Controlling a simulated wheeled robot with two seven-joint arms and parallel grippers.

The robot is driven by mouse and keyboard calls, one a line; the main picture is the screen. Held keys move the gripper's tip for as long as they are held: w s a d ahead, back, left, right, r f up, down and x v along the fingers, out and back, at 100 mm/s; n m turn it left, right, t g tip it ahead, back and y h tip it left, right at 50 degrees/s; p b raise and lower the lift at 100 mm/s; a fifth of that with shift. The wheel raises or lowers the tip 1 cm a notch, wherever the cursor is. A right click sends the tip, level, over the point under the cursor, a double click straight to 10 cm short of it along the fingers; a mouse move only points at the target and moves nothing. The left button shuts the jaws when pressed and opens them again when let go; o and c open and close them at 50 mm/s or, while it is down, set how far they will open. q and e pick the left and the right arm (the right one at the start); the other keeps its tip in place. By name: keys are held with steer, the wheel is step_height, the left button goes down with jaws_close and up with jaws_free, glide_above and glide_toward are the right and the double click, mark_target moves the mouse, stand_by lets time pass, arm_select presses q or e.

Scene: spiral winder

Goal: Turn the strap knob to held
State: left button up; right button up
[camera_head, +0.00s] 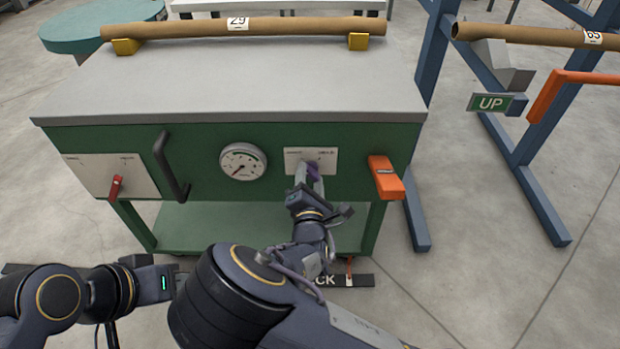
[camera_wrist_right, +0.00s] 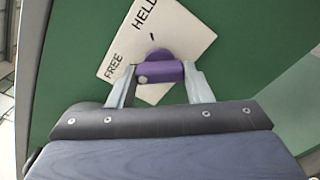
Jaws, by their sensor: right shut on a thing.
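The strap knob (camera_wrist_right: 160,57) is purple and sits on a white plate (camera_wrist_right: 188,40) marked FREE and HELD in the right wrist view. Its bar lies level in that picture, with a grey dot at the left end, towards the FREE side. My right gripper (camera_wrist_right: 161,75) has a finger at each end of the bar and is shut on it. In the head view the right gripper (camera_head: 308,172) reaches the plate (camera_head: 322,156) on the green cabinet front and largely covers the knob. My left gripper (camera_head: 152,281) is low at left; its fingers cannot be made out.
The green cabinet (camera_head: 212,179) also carries a gauge (camera_head: 243,161), a black handle (camera_head: 170,166), a red lever (camera_head: 116,188) and an orange part (camera_head: 385,178). A cardboard tube (camera_head: 190,28) lies on top. Blue frame legs (camera_head: 540,205) stand at right, with open floor between.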

steer(key=shift+m, duration=0.3)
steer(key=m+b, duration=0.1)
steer(key=m, duration=0.2)
steer(key=shift+m, duration=0.3)
steer(key=m, duration=0.3)
steer(key=shift+m+b, duration=0.3)
steer(key=shift+b, duration=0.1)
steer(key=m+b, duration=0.1)
steer(key=m, duration=0.2)
steer(key=shift+m, duration=0.3)
steer(key=shift+m+b, duration=0.9)
steer(key=shift+m, duration=1.3)
steer(key=o, duration=1)
steer(key=shift+r, duration=0.1)
